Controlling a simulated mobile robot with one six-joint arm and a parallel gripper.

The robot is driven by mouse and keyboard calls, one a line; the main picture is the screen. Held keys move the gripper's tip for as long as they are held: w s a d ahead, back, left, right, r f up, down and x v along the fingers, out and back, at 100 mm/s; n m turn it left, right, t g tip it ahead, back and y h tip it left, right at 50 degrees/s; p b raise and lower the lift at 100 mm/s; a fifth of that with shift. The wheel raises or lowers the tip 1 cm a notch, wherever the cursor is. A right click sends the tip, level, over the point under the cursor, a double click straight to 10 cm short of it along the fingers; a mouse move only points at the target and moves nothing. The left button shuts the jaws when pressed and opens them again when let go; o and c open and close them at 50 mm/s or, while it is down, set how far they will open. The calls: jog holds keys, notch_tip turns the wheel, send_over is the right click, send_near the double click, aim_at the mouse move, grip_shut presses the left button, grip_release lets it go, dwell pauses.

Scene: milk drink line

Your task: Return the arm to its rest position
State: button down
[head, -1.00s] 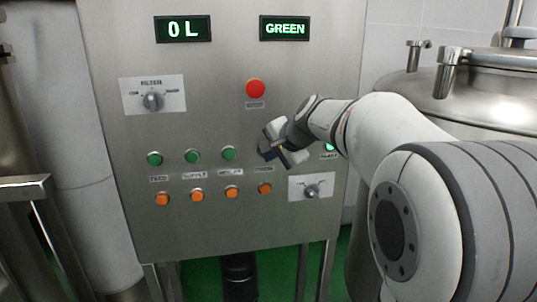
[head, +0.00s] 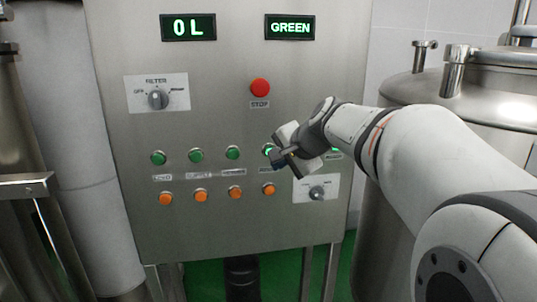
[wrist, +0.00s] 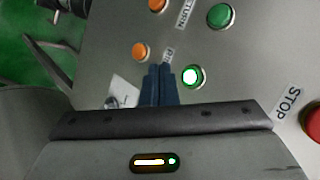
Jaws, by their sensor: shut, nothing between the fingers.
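My gripper (head: 280,160) is shut and empty. In the head view it is in front of the control panel (head: 220,235), over the right end of the row of green buttons. My arm reaches in from the right. In the wrist view the dark fingers (wrist: 160,86) are together, with a lit green button (wrist: 192,76) just right of their tips. That lit button (head: 268,150) is partly covered by the gripper in the head view. I cannot tell the exact gap between fingertips and panel.
The panel carries a red stop button (head: 260,87), a filter knob (head: 158,99), a lower knob (head: 317,192), several orange buttons (head: 235,191), and displays reading 0 L (head: 188,27) and GREEN (head: 290,27). A steel tank (head: 400,92) stands right, behind my arm.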

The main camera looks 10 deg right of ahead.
dwell(0.5)
jog(key=s+f+n+g+h, duration=0.2)
jog(key=s+f+n, duration=0.3)
jog(key=s+f, duration=0.4)
jog(key=s+f+n+g+h, duration=0.1)
jog(key=s+f+n+g, duration=0.3)
jog(key=s+f, duration=0.6)
jog(key=s+n, duration=0.2)
jog(key=s, duration=0.5)
jog(key=shift+s+d+h, duration=0.15)
jog(key=shift+s+h, duration=0.05)
jog(key=shift+h, duration=0.2)
